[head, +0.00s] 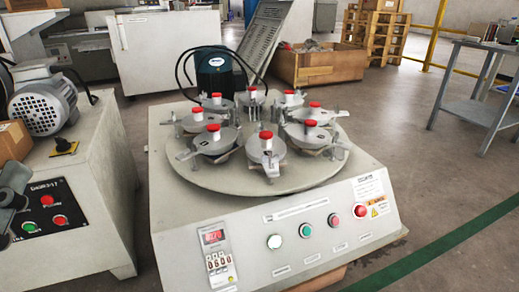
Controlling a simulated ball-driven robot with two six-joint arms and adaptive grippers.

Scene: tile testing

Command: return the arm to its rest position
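A dark grey part at the left edge, in front of the left cabinet's control panel, looks like my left gripper (12,195). It is cut off by the picture edge, and I cannot tell whether its fingers are open or shut. I see nothing held in it. My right gripper and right arm are not in view.
A white testing machine (180,215) with a round turntable (240,182) of several red-capped clamps fills the middle. A grey cabinet (100,190) with a motor (45,108) stands left. A metal table (470,112) is at right; the floor (420,185) between is clear.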

